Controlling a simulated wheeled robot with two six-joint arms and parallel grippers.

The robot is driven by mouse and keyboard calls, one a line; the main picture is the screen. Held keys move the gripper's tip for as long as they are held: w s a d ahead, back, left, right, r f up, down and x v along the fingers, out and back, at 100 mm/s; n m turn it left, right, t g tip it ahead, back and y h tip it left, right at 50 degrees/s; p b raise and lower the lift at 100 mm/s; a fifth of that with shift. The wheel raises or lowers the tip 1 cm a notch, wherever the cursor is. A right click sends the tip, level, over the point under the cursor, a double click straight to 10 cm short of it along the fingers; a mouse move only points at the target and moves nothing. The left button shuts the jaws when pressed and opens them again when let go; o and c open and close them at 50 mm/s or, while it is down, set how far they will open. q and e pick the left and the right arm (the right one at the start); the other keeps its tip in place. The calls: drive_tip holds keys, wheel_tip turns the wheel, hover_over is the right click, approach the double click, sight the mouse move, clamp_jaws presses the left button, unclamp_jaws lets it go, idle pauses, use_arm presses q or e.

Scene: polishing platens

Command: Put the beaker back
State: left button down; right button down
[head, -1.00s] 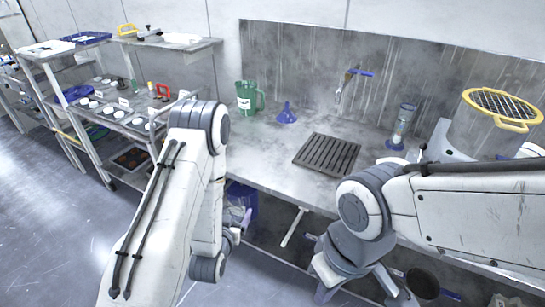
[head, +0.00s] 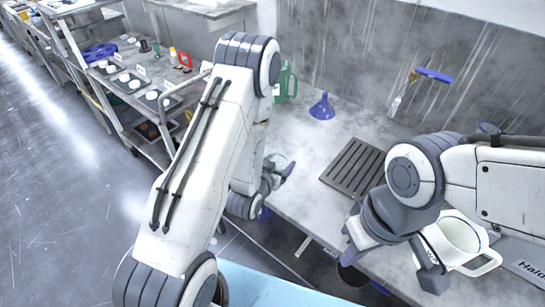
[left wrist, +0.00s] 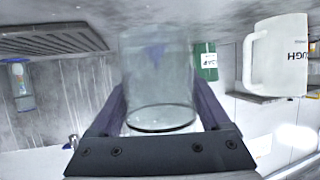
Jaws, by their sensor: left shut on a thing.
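A clear glass beaker (left wrist: 158,85) stands between the two fingers of my left gripper (left wrist: 158,112) in the left wrist view. The gripper is shut on it. In the head view my left gripper (head: 277,174) is at the front edge of the bench, left of the slatted grate, and the beaker (head: 278,160) shows only faintly there. My right gripper (head: 392,258) is in front of the bench on the right, with its fingers apart and nothing visible between them.
The bench holds a dark slatted grate (head: 354,168), a blue funnel (head: 322,108), a partly hidden green jug (head: 287,80) and a white jug (head: 458,236) close beside my right gripper. A shelf rack (head: 140,115) stands at left. The bench between funnel and grate is clear.

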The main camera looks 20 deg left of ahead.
use_arm(q)
drive_tip(key=w+d+r+m+h+b, duration=0.2)
drive_tip(key=w+d+r+m+h, duration=0.1)
drive_tip(key=w+d+r, duration=0.15)
drive_tip(key=shift+g+h, duration=0.3)
drive_tip(key=shift+g, duration=0.1)
drive_tip(key=w+a+f+p, duration=0.1)
drive_tip(key=a+f, duration=0.1)
drive_tip(key=a, duration=0.1)
drive_tip(key=w+a+f, duration=0.2)
drive_tip(key=a, duration=0.1)
drive_tip(key=w+a+f+p, duration=0.1)
drive_tip(key=a+f, duration=0.1)
drive_tip(key=a, duration=0.1)
drive_tip(key=shift+w+a+f+p, duration=0.1)
drive_tip(key=shift+w+a+p, duration=0.1)
drive_tip(key=shift+w+p, duration=0.2)
wheel_tip(320, 180, down, 4)
drive_tip(key=shift+r+p, duration=0.2)
drive_tip(key=shift+p, duration=0.3)
drive_tip(key=shift+f, duration=0.2)
